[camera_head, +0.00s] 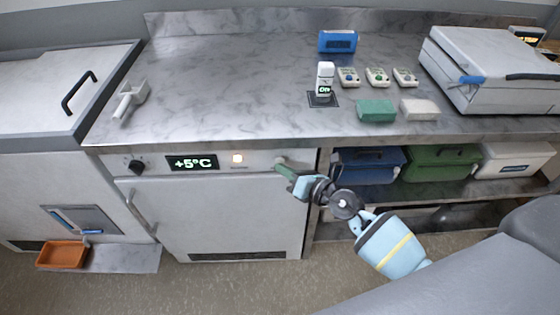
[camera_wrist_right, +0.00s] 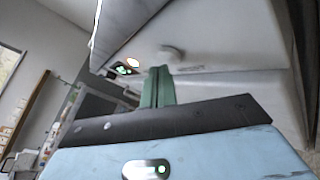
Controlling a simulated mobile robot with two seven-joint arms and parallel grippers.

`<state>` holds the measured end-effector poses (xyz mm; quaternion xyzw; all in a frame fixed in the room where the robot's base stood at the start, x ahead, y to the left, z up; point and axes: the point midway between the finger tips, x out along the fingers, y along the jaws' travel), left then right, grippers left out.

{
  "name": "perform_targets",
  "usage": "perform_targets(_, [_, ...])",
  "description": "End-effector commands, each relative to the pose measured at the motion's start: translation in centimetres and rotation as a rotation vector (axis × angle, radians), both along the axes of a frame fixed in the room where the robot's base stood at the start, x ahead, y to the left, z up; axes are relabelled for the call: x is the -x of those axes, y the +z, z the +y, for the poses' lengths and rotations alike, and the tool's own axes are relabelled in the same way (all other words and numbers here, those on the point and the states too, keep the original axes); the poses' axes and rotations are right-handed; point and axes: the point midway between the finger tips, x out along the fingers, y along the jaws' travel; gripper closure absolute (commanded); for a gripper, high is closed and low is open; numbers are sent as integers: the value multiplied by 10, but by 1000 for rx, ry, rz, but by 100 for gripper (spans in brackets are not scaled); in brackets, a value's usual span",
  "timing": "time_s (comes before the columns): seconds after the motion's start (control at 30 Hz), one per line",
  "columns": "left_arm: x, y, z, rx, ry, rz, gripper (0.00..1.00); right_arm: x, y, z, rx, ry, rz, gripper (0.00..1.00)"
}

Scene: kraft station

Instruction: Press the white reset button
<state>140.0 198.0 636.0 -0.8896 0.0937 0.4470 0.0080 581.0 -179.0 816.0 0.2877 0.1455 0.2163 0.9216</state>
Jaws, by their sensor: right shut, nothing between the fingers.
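The white round button (camera_head: 280,160) sits on the front panel of the fridge unit, near the panel's right end. It also shows in the right wrist view as a pale round knob (camera_wrist_right: 171,52), just beyond my fingertips. My right gripper (camera_head: 284,170) is shut and empty, its green fingers at the button's lower edge in the head view. In the wrist view the green fingers (camera_wrist_right: 160,72) point toward the button. I cannot tell whether they touch it. My left gripper is not in view.
The same panel holds a black knob (camera_head: 137,166), a +5°C display (camera_head: 192,162) and a glowing lamp (camera_head: 237,158). The worktop (camera_head: 230,80) overhangs above. A fridge door (camera_head: 220,215) lies below, and bins, including a blue one (camera_head: 368,167), stand on the shelf to the right.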

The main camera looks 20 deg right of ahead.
Motion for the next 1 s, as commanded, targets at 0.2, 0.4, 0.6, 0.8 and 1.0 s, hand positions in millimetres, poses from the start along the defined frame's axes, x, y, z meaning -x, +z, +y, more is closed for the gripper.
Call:
perform_targets(0.2, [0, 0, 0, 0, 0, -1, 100, 0, 0, 0, 0, 1, 1, 100])
perform_targets(0.4, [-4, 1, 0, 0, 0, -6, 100, -1, 0, 0, 0, 1, 1, 100])
perform_targets(0.6, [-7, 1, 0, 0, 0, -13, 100, -2, 0, -1, -1, 0, 1, 100])
perform_targets(0.8, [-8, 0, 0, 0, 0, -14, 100, -4, 0, -1, -1, 0, 1, 100])
perform_targets(1.0, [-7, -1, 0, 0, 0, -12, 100, -7, 0, -2, -1, 0, 0, 100])
